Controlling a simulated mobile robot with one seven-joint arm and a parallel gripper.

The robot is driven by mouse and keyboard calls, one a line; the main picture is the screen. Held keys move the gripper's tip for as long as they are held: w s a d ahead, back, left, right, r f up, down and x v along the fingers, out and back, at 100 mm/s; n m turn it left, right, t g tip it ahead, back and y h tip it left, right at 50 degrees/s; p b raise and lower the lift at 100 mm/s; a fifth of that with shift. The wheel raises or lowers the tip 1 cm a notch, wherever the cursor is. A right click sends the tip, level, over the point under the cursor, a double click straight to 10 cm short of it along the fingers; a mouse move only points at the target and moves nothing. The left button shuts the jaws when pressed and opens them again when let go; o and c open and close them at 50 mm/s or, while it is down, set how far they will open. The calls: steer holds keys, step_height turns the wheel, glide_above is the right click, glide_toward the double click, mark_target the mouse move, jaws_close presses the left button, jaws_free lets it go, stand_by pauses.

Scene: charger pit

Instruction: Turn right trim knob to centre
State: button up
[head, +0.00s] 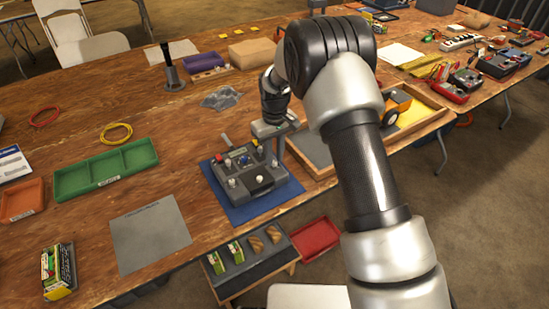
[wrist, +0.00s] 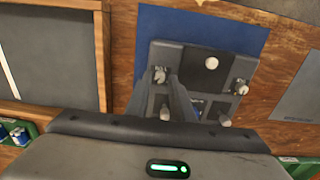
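The grey control box (head: 246,172) lies on a blue mat (head: 238,211) on the wooden table. A white ball-topped control (head: 260,179) stands at its front middle, with a pale knob on either side. The right knob shows in the wrist view (wrist: 160,75), at the fingertips; its pointer direction is too small to read. The left knob (wrist: 242,88) is clear of the gripper. My gripper (wrist: 165,80) reaches down over the box's right side. Its two fingers stand apart, with the right knob between or just beyond their tips. I cannot tell whether they touch it.
A wooden tray (head: 322,167) with a yellow vehicle borders the box on the right. A green bin (head: 105,171) and a grey sheet (head: 149,236) lie to the left. A low stand (head: 253,272) with small items is below the table's front edge.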

steer(key=shift+f, duration=0.55)
jaws_close()
steer(key=n+b, duration=0.1)
steer(key=n, duration=0.3)
steer(key=shift+n, duration=0.3)
steer(key=n, duration=0.4)
